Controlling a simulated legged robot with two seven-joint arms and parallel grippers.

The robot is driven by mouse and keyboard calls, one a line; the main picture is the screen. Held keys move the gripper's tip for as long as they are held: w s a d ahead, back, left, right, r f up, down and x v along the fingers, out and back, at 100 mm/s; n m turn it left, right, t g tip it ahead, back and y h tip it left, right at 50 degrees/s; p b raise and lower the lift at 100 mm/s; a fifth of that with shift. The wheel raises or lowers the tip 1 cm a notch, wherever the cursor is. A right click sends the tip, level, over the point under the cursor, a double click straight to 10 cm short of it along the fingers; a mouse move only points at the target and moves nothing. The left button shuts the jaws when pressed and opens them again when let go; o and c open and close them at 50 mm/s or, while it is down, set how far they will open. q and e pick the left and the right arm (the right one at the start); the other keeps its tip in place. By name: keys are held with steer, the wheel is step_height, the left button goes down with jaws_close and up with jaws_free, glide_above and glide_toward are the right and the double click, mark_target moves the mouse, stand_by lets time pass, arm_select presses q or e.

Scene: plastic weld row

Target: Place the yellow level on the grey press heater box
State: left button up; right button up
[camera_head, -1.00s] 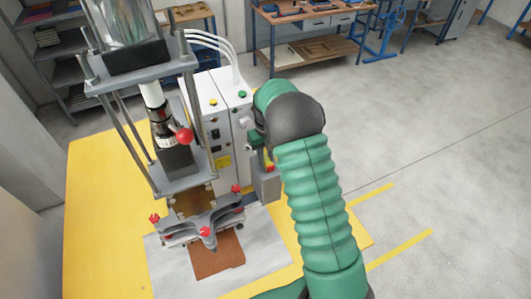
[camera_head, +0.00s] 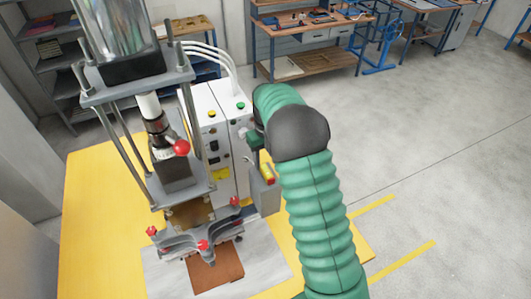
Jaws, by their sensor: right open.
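The grey press heater box (camera_head: 218,148), a pale cabinet with switches, coloured buttons and white hoses, stands behind the press on the yellow table. A small yellow piece with a red part (camera_head: 267,173), which looks like the level, shows at the top of a small grey holder (camera_head: 265,198) right of the cabinet. I cannot tell whether it sits in or behind that holder. My right gripper (camera_head: 250,155) is open beside the cabinet's right side, just left of and above the yellow piece. My green arm hides most of the gripper. My left gripper is out of view.
The tall press (camera_head: 172,170) with red knobs stands left of the cabinet. A brown plate (camera_head: 216,270) lies below it on a grey sheet. The yellow table (camera_head: 95,200) is clear at left. Shelves and workbenches (camera_head: 310,45) stand behind; the floor at right is open.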

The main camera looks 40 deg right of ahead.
mark_target(265, 171)
step_height(265, 171, up, 7)
steer(key=b, duration=0.1)
steer(key=shift+a+r, duration=0.15)
steer(key=shift+a, duration=0.3)
steer(key=shift+d, duration=0.4)
steer(key=shift+a, duration=0.25)
steer(key=shift+d, duration=0.15)
stand_by(0.7)
